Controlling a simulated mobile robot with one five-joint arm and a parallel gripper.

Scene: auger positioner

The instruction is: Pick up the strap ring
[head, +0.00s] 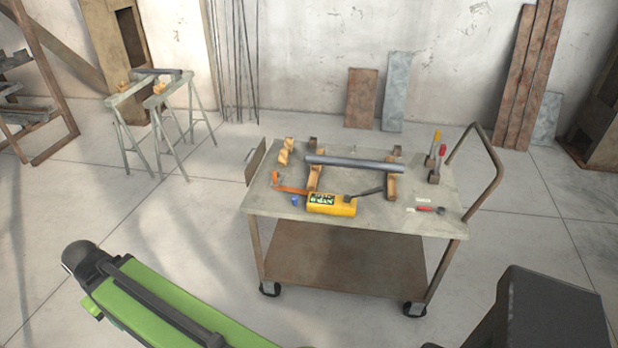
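An orange strap (291,190) lies on the top of the wheeled cart (400,217), near its left front. A small orange upright piece, perhaps the strap ring (275,177), stands at the strap's left end; it is too small to make out a hole. A yellow case (340,207) with a dark and green label sits against the strap's right end. My green arm link crosses the lower left, well in front of the cart. My gripper is not in view.
A grey pipe (353,162) rests across two wooden supports on the cart. A blue piece (294,200) lies left of the case. A red-handled tool (427,209) lies at front right. The cart's handle (490,180) rises at right. Floor left of the cart is clear.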

